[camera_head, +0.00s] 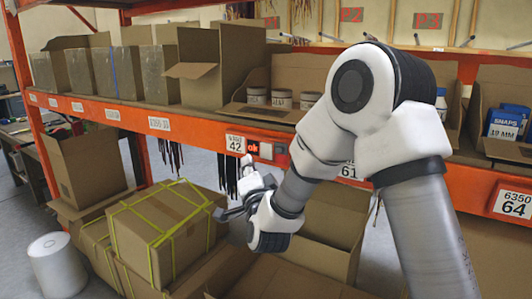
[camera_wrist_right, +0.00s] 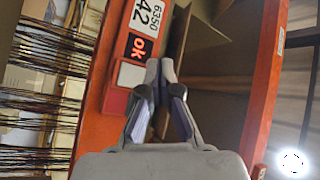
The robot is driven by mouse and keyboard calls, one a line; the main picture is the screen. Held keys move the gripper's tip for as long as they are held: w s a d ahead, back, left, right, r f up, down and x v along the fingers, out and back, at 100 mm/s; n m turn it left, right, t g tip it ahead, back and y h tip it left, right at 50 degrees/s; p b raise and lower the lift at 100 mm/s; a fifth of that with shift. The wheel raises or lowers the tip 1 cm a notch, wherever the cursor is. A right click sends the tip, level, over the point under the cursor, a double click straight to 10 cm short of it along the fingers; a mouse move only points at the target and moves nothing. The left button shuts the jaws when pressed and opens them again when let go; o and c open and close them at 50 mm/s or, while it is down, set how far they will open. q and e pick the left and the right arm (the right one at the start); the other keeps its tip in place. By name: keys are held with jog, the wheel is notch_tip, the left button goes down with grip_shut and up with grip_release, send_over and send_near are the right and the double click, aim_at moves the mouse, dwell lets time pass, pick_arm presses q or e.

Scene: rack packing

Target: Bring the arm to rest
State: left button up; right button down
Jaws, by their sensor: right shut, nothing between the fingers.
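My right arm comes in from the right in the head view and reaches in front of the orange rack. Its gripper (camera_head: 228,213) is small there and sits in front of the rack, below the shelf beam, beside a strapped box. In the right wrist view the gripper's fingertips (camera_wrist_right: 160,70) meet and hold nothing. Behind them in that view are the orange beam (camera_wrist_right: 103,85), its 42 label (camera_wrist_right: 145,18) and the red "ok" light (camera_wrist_right: 138,46). I cannot tell the gap between the fingertips and the beam. My left gripper is not in view.
The rack's orange beam (camera_head: 205,122) runs across the scene. Above it stand open cartons (camera_head: 222,70), white tubs (camera_head: 282,99) and blue packs (camera_head: 504,123). Below are a carton with yellow straps (camera_head: 165,228) and open cartons (camera_head: 330,225). A white cylinder (camera_head: 55,267) stands at lower left.

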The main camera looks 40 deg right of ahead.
jog(key=shift+f, duration=0.1)
dwell(0.3)
jog(key=s+a+f+n+g+y, duration=0.1)
jog(key=s+a+f+n+g, duration=0.1)
jog(key=f, duration=0.9)
jog(key=s+a+f+n+g+y, duration=0.1)
jog(key=s+a+f+g+y, duration=0.1)
jog(key=f, duration=0.9)
jog(key=s+a+f+n+g+y, duration=0.1)
jog(key=s+f+n+g, duration=0.15)
jog(key=f, duration=0.85)
jog(key=s+a+f+n+g+y, duration=0.4)
jog(key=s+f+g, duration=0.3)
jog(key=s+f, duration=0.9)
jog(key=s+a+n+g, duration=0.1)
jog(key=s+n+g, duration=0.1)
jog(key=s, duration=0.5)
jog(key=s+a+f+n+g, duration=0.1)
jog(key=s+a+n+g, duration=0.1)
jog(key=s, duration=0.4)
jog(key=shift+s+a+n+g, duration=0.2)
jog(key=shift+s+n+g, duration=0.15)
jog(key=shift+n+g, duration=0.6)
jog(key=shift+w, duration=0.1)
